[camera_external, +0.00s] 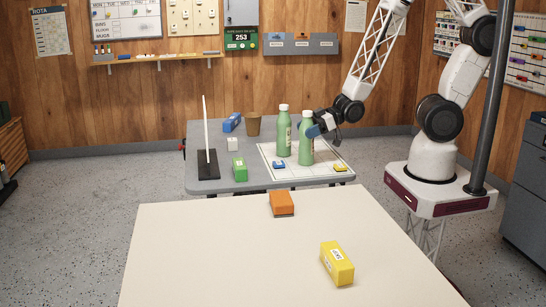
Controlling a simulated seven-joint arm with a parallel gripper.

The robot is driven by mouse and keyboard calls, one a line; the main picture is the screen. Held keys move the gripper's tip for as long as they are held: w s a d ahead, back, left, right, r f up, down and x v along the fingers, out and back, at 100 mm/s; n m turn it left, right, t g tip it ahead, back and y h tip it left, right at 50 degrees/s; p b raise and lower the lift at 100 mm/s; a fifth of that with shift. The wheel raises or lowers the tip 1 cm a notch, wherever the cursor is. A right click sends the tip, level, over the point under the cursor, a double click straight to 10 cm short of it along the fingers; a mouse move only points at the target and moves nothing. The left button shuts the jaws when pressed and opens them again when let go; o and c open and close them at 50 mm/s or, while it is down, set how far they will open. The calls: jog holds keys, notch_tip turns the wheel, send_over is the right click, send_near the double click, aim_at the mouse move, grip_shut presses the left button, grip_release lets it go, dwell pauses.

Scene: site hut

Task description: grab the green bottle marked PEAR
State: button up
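Two green bottles with pale caps stand upright close together on the grey table. One green bottle (284,134) is at the left and a little farther back. The other green bottle (306,149) is at the right and nearer. Both have pale labels, but the writing is too small to read, so I cannot tell which is marked PEAR. My gripper (317,129) comes in from the right, with its blue-tipped end at the upper part of the right bottle. I cannot tell whether the fingers are around it, touching it, or only beside it.
On the grey table (222,183) are a black stand with a white rod (207,150), a green block (240,170), a brown cup (253,124), and small blue and yellow blocks near the bottles. The cream table (200,260) in front holds an orange block (282,203) and a yellow block (337,263).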

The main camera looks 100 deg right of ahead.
jog(key=c, duration=0.7)
jog(key=shift+r, duration=0.15)
notch_tip(320, 180, up, 10)
jog(key=shift+f, duration=0.15)
dwell(0.6)
